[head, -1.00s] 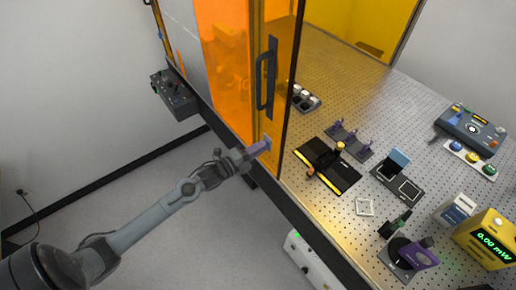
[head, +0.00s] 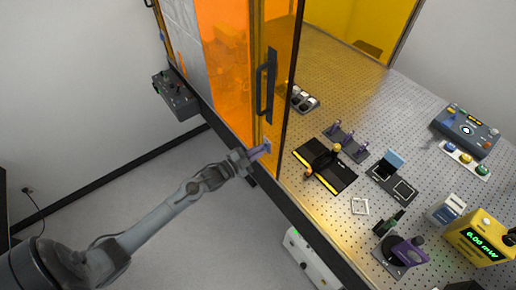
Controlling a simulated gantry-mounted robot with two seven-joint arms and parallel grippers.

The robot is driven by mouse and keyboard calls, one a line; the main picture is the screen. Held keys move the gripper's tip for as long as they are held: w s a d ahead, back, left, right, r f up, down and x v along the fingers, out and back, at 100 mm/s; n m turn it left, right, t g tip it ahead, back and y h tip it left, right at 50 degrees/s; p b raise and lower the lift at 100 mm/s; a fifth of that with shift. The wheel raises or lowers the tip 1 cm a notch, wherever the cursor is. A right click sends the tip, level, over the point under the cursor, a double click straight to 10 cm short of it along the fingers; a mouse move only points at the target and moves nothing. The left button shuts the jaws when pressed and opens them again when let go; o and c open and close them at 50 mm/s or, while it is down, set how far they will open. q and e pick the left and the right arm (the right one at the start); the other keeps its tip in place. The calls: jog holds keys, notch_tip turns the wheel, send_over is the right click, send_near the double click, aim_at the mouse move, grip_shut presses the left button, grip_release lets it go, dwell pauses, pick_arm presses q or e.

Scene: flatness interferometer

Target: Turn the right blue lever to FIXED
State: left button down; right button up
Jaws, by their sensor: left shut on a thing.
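My left gripper (head: 248,158) reaches in from the left to the table's front edge, beside the orange enclosure door. It is shut on a small purple-blue piece (head: 262,149) with a paler end. I cannot tell whether this piece is loose or fixed to the edge, or whether it is the right blue lever. No FIXED marking is legible. A dark blue-grey console (head: 466,131) with small coloured controls stands at the far right; no lever on it can be made out clearly. My right gripper is not in view.
A black door handle (head: 266,87) is close above my left gripper. The perforated tabletop (head: 350,95) holds a black-and-yellow plate (head: 325,166), a purple-pegged rack (head: 347,141), a yellow power meter (head: 481,237) and a purple-and-black device (head: 402,252). A white box (head: 310,258) stands below the edge.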

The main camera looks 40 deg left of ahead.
pick_arm(q)
jog(key=shift+n+p, duration=1.65)
jog(key=shift+n, duration=2.35)
jog(key=c, duration=1.2)
grip_release()
jog(key=shift+b+v, duration=0.85)
jog(key=shift+v, duration=4.6)
